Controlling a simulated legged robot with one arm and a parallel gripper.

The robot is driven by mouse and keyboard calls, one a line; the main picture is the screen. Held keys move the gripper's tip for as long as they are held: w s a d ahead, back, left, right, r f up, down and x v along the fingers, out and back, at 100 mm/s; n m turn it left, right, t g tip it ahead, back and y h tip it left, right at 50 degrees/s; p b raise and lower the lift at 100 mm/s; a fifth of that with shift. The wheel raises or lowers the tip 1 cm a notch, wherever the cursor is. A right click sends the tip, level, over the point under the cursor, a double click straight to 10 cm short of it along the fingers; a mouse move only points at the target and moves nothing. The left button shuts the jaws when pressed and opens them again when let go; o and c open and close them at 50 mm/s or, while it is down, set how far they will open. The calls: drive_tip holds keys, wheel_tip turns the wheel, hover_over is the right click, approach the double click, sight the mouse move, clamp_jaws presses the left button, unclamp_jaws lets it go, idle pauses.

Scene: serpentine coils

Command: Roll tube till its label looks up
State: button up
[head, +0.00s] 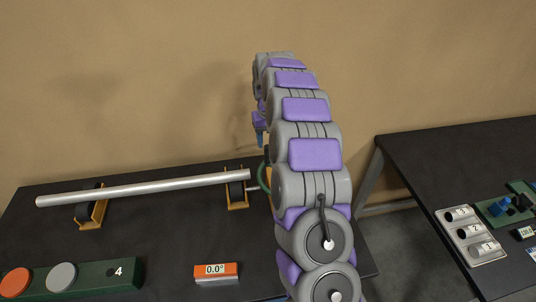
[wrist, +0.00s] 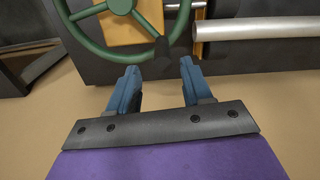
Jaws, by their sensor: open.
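The tube (head: 145,188) is a long silver cylinder lying level across two dark rollers in orange stands. No label shows on its visible side. Its end also shows at the upper right of the wrist view (wrist: 265,27). A green handwheel (wrist: 97,10) with a dark knob (wrist: 162,47) is at the top of the wrist view. My gripper (wrist: 159,68) has two blue fingers, open and empty, pointing toward the wheel's rim and knob. In the head view my arm hides most of the wheel.
An orange display block (head: 216,273) reading 0.0° stands at the front of the black table (head: 180,238). A green board (head: 95,280) with orange and grey discs is at front left. A second table (head: 425,165) at right holds a grey rack (head: 470,234) and small parts.

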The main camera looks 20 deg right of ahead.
sight(267, 153)
drive_tip(key=f, duration=0.7)
drive_tip(key=shift+a+b, duration=0.25)
drive_tip(key=shift+b, duration=0.05)
drive_tip(key=shift+d, duration=0.15)
drive_tip(key=shift+c, duration=0.2)
drive_tip(key=shift+c, duration=0.7)
clamp_jaws()
